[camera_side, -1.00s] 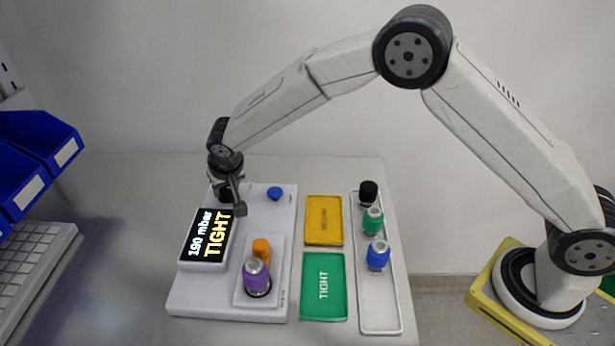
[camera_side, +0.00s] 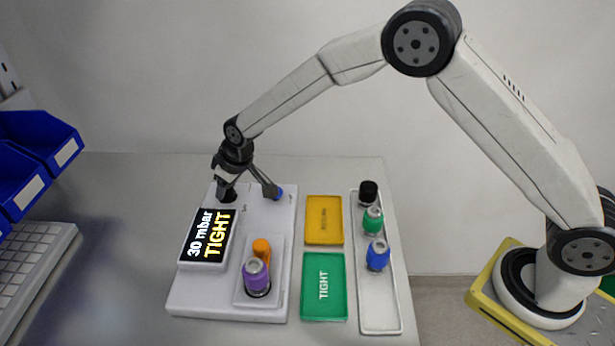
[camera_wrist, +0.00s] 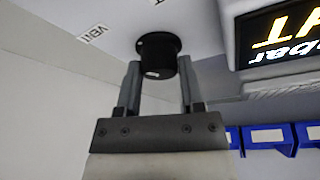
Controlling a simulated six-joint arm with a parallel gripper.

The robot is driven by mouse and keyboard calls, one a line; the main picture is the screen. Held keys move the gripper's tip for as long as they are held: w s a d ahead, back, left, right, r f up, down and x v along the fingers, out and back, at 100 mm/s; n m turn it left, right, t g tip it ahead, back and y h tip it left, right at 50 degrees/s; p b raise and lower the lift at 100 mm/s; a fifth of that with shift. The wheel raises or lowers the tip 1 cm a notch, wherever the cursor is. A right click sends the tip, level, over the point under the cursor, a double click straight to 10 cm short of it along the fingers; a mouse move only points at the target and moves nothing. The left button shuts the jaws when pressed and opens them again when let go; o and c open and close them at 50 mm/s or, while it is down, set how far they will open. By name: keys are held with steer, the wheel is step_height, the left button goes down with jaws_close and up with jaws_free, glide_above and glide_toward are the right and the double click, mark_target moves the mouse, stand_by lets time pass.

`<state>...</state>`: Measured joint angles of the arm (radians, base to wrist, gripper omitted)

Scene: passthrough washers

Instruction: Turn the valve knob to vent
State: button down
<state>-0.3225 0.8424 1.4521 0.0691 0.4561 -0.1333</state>
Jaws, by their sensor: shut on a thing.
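The valve knob (camera_wrist: 157,50) is a short black cylinder on the pale panel, with a small white mark on its side. In the wrist view it stands between the two fingers of my gripper (camera_wrist: 158,82), which is shut on it. In the side view my gripper (camera_side: 228,186) is at the far left of the panel, and the black knob (camera_side: 228,196) shows below it. A VENT label (camera_wrist: 93,34) is beside the knob in the wrist view. The display (camera_side: 208,235) reads 30 mbar and TIGHT.
A blue button (camera_side: 280,193) is partly hidden by my wrist. Purple (camera_side: 256,276) and orange (camera_side: 262,249) parts stand on the panel (camera_side: 215,304). Yellow (camera_side: 323,220) and green (camera_side: 323,288) trays lie right of it, then a white tray (camera_side: 380,316) with coloured parts.

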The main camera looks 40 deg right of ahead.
steer(key=shift+w+n+g+y, duration=0.1)
steer(key=shift+n+g+y, duration=0.4)
steer(key=shift+n, duration=1.4)
steer(key=shift+n+y, duration=0.3)
steer(key=shift+n, duration=0.1)
steer(key=shift+c, duration=1)
jaws_free()
steer(key=shift+d+r, duration=0.1)
steer(key=shift+r, duration=0.05)
steer(key=v, duration=0.7)
steer(key=shift+r, duration=0.3)
